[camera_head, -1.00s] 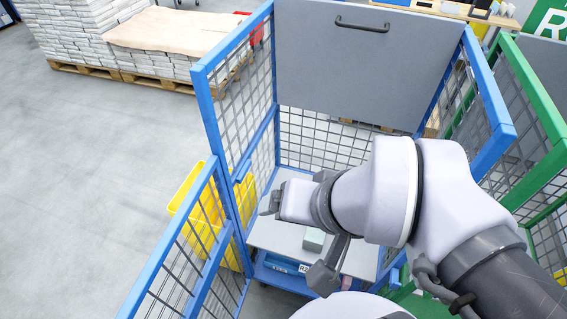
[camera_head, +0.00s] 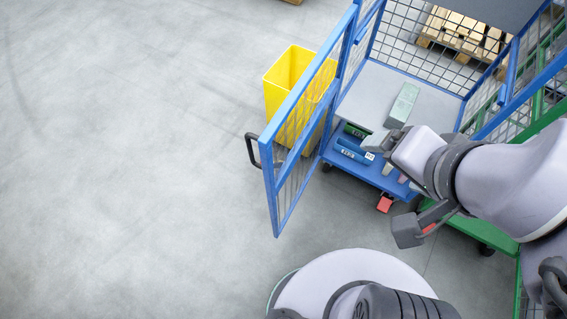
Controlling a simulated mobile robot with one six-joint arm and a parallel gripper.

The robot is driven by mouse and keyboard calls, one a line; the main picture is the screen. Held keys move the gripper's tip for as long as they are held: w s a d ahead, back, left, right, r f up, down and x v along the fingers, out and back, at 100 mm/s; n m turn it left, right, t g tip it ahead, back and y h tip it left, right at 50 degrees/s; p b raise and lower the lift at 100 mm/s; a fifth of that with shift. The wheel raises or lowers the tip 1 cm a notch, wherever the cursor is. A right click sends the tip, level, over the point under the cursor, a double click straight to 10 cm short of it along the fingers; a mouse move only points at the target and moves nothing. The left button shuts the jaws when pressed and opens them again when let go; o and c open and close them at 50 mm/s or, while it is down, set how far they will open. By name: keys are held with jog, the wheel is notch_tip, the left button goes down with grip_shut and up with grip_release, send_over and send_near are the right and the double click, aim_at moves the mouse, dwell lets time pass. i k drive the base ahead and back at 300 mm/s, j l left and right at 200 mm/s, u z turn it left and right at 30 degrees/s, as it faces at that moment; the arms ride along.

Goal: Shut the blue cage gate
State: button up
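The blue cage (camera_head: 362,76) stands at upper right with its front open. Its blue gate (camera_head: 318,88), a mesh frame, is swung outward toward me and to the left. A dark handle (camera_head: 250,151) sticks out from the gate's free edge. My gripper (camera_head: 392,188) is open and empty in front of the cage opening, right of the gate and apart from its handle. It hides part of the cage's lower right front.
A yellow bin (camera_head: 287,72) stands behind the gate. Inside the cage are a grey-green block (camera_head: 403,103) on the shelf and a blue box (camera_head: 354,151) below. A green cage (camera_head: 552,118) adjoins at right. The floor at left is clear.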

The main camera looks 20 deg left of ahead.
aim_at(273, 185)
jog(key=j+z, duration=0.25)
jog(key=j, duration=0.65)
jog(key=k+j+z, duration=0.1)
jog(key=j+z, duration=0.15)
jog(key=j, duration=0.6)
jog(key=k+j, duration=0.15)
jog(key=j, duration=0.2)
jog(key=k+j+z, duration=0.1)
jog(key=j, duration=0.25)
